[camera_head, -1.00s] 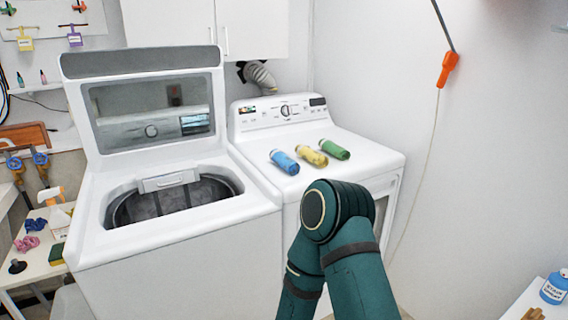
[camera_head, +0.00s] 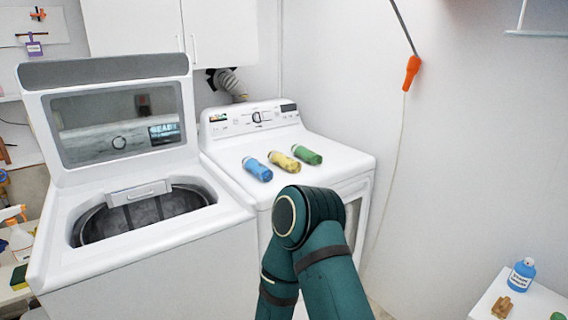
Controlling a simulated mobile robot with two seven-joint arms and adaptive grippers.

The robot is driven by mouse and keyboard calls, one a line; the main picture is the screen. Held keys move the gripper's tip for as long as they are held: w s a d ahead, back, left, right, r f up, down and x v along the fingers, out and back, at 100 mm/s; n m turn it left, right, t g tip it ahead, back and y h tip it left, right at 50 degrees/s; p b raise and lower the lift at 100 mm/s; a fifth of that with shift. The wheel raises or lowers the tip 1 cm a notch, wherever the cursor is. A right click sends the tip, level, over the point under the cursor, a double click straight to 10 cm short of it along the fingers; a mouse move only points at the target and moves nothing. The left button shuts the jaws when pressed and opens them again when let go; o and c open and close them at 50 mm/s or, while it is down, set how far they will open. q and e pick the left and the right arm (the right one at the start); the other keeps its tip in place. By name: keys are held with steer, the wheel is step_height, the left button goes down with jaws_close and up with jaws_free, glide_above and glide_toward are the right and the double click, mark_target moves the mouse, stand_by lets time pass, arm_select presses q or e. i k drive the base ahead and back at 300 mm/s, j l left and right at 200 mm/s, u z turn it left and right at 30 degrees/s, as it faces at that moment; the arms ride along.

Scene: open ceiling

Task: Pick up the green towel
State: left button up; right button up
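A rolled green towel (camera_head: 307,155) lies on top of the white dryer (camera_head: 330,160), at the right end of a row of three rolls. A yellow roll (camera_head: 284,162) lies beside it, and a blue roll (camera_head: 257,169) is at the left end. My arm's teal elbow and links rise from the bottom centre in front of the dryer, apart from the towel. Neither of my grippers shows in this view.
A washer with its lid raised and its drum open (camera_head: 150,215) stands left of the dryer. A small white table (camera_head: 540,300) at the lower right holds a blue bottle (camera_head: 521,275) and wooden clothespins (camera_head: 502,307). An orange handle (camera_head: 411,73) hangs by the right wall.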

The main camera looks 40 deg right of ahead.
mark_target(301, 151)
steer(key=z, duration=1.3)
steer(key=i+l+z, duration=0.2)
steer(key=i, duration=0.35)
steer(key=i+l+z, duration=0.25)
steer(key=i, duration=0.35)
steer(key=j, duration=0.1)
